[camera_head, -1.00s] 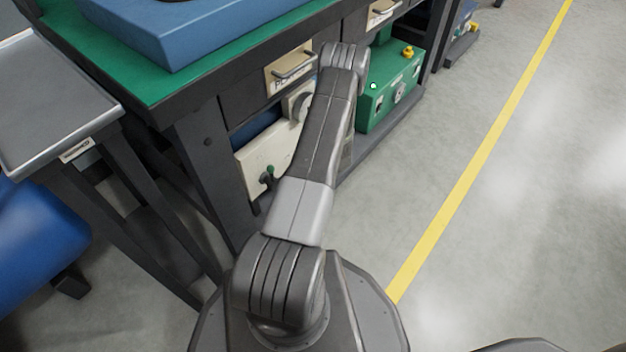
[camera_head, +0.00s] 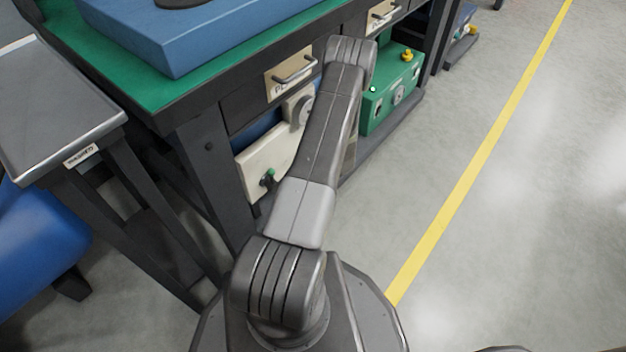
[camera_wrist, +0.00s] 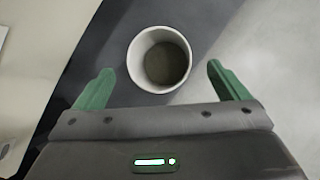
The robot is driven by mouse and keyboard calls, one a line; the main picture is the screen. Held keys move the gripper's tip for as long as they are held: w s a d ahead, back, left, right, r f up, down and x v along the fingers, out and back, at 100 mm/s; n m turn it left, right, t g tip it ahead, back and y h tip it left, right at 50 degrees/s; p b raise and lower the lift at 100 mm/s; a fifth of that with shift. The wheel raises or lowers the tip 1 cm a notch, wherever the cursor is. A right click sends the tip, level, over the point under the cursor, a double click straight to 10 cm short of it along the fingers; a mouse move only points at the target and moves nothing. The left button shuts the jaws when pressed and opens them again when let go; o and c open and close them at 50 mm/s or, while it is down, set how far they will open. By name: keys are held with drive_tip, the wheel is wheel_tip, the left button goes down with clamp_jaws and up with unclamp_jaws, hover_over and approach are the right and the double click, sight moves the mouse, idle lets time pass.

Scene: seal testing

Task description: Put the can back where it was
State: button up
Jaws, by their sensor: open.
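A round white can (camera_wrist: 134,66) with an open top and a dark brownish inside shows in the wrist view. It appears to stand upright on a dark grey surface, close to that surface's edge with the pale floor. My gripper (camera_wrist: 158,80) is open, with one green finger on each side of the can and a gap between each finger and the can. The can is not visible in the head view, where my arm covers part of the bench's lower area; my gripper is hidden there too.
A workbench with a green top (camera_head: 85,68) carries a blue block (camera_head: 180,50). A green box (camera_head: 385,112) stands on its lower shelf. A grey tray table (camera_head: 55,105) is at left. Open floor with a yellow line (camera_head: 470,175) lies to the right.

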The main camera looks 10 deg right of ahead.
drive_tip(key=p+v, duration=0.1)
drive_tip(key=v, duration=0.7)
drive_tip(key=shift+r+p, duration=0.2)
drive_tip(key=shift+p, duration=0.1)
drive_tip(key=shift+s+f, duration=0.1)
drive_tip(key=b+x, duration=0.4)
drive_tip(key=x, duration=0.8)
drive_tip(key=shift+f, duration=0.4)
drive_tip(key=shift+r+p, duration=1.2)
drive_tip(key=shift+r, duration=1.1)
